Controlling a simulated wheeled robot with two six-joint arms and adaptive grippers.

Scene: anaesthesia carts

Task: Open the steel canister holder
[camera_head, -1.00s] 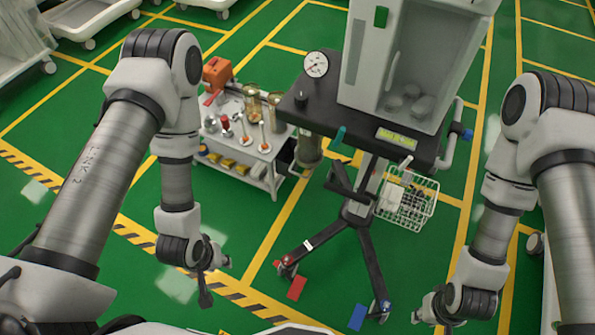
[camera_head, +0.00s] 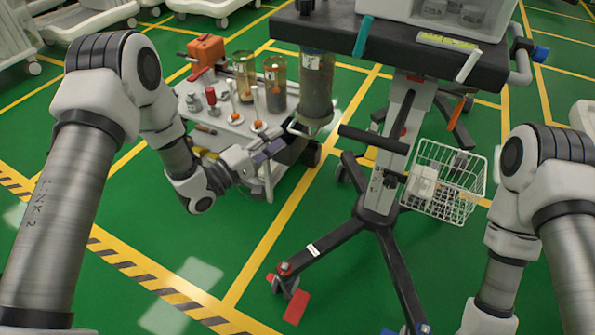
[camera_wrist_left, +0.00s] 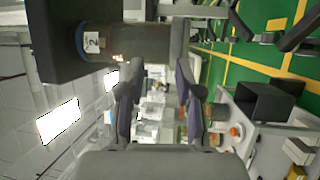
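The canister holder (camera_head: 316,92) hangs below the front left edge of the dark cart top. It grips a dark, cloudy cylinder with a white label; a pale bent handle or bracket (camera_head: 300,130) shows at its lower end. In the left wrist view the canister (camera_wrist_left: 140,42) lies sideways, its label marked "2", with a grey end piece (camera_wrist_left: 179,40). My left gripper (camera_head: 275,149) is just below and left of the holder's lower end. Its two fingers are apart in the wrist view (camera_wrist_left: 160,88), with nothing clearly between them. Whether it touches the holder is unclear. My right gripper is out of view.
A small white side cart (camera_head: 225,130) with bottles, jars and an orange box (camera_head: 206,50) stands left of the holder. The cart's post and legs (camera_head: 375,205) and a wire basket (camera_head: 443,180) are to the right.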

